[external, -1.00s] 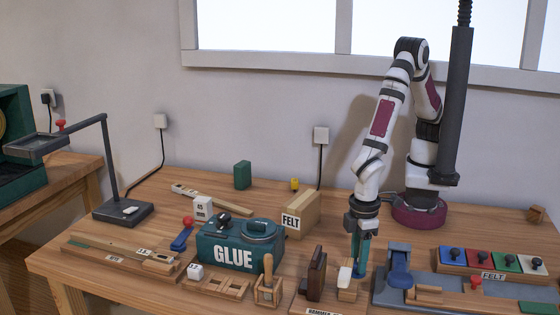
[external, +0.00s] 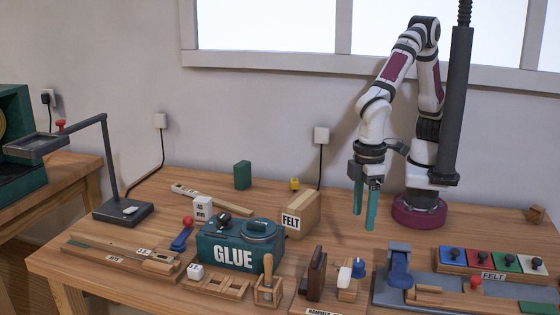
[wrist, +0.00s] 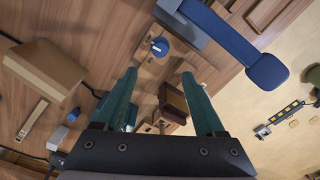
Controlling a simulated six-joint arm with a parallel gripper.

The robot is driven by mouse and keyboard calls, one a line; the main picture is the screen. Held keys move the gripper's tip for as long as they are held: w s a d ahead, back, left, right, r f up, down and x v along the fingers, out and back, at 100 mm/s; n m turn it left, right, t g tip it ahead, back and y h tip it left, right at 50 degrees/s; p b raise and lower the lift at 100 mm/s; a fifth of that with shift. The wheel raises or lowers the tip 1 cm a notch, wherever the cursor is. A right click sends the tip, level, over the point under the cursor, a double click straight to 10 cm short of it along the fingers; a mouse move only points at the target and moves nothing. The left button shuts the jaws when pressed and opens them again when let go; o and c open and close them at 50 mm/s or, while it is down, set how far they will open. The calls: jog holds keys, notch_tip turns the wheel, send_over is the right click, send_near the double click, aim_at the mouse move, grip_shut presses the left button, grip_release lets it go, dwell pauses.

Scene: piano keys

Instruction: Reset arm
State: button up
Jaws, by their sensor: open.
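My gripper (external: 364,206) hangs in the air above the bench, to the right of the FELT box (external: 297,215). Its two teal fingers point down, are spread apart and hold nothing. In the wrist view my gripper (wrist: 158,88) shows both fingers with a clear gap, the bench seen between them. Below it is a small wooden holder (external: 347,294) with a white piece (external: 344,275) and a blue knob (external: 358,267). The blue knob also shows in the wrist view (wrist: 159,46).
A teal GLUE box (external: 234,255) stands left of the holder, with a dark brown block (external: 316,274) between them. A blue-grey press (external: 399,268) and a FELT tray of coloured squares (external: 491,260) lie at the right. The bench under my gripper has bare wood behind the holder.

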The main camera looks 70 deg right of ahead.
notch_tip(320, 180, up, 3)
jog(key=shift+r, duration=0.2)
jog(key=shift+d, duration=0.1)
jog(key=w+d+r+m, duration=0.1)
jog(key=d+m, duration=0.1)
jog(key=d, duration=0.6)
jog(key=w+d+r+m+y, duration=0.1)
jog(key=w+d+r+m, duration=0.15)
jog(key=d, duration=0.55)
jog(key=w+d+r+m, duration=0.1)
jog(key=d+m, duration=0.2)
jog(key=d, duration=0.5)
jog(key=s+d+f+m, duration=0.2)
jog(key=s+d+m, duration=0.2)
jog(key=s+d, duration=0.3)
jog(key=shift+y, duration=0.4)
jog(key=shift+w+d, duration=0.1)
jog(key=shift+c, duration=0.2)
